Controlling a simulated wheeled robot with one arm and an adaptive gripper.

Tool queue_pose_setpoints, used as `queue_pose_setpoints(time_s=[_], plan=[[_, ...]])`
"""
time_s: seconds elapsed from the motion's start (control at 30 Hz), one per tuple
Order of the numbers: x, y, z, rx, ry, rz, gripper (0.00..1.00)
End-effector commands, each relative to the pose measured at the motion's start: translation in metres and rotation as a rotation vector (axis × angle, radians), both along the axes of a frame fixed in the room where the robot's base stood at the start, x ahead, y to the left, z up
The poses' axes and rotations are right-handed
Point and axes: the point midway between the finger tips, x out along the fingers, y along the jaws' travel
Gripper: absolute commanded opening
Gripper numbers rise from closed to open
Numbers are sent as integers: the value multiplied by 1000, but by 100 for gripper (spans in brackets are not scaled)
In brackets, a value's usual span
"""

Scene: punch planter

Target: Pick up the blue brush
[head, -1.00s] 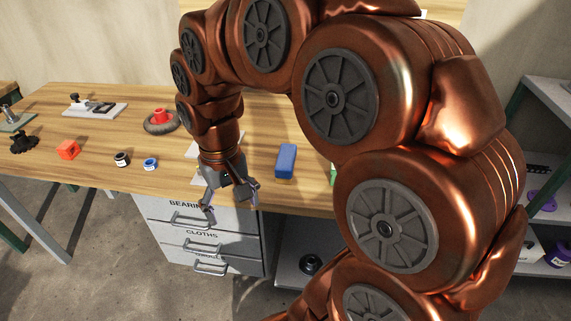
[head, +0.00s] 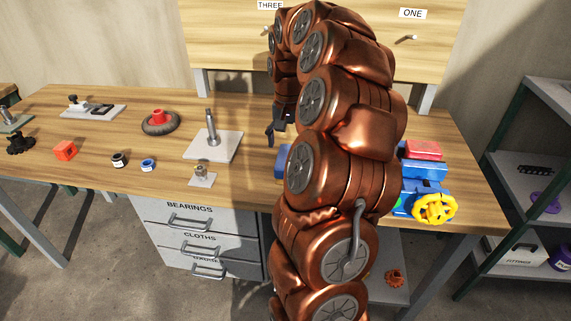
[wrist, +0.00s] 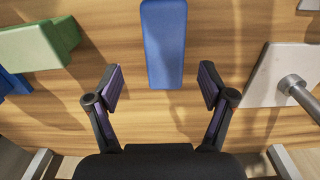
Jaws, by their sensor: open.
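The blue brush (wrist: 165,42) shows in the wrist view as a smooth oblong block on the wooden bench, top centre, its upper end cut off by the frame. My gripper (wrist: 160,84) is open and empty. The brush's near end lies between the fingertips in the picture, with bare wood showing on both sides, and neither finger appears to touch it. In the head view my gripper (head: 277,128) is only partly seen at the arm's left edge, above the bench.
A pale plate with an upright rod (head: 211,143) stands left of my gripper; it also shows in the wrist view (wrist: 270,75). A green block (wrist: 38,45) lies on the other side. Right of my arm are a yellow handwheel (head: 435,209) and a red block (head: 422,150).

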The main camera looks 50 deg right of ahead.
Motion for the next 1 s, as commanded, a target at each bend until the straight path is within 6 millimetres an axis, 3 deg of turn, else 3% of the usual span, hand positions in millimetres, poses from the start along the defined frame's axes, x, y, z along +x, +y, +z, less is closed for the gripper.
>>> queue_pose_setpoints(time_s=[0.37,0.7,0.9,1.0], plan=[[2,2,-26,1,2,3,81],[4,4,-65,1,0,2,81],[4,3,-66,0,-2,3,81],[5,3,-66,0,-2,3,72]])
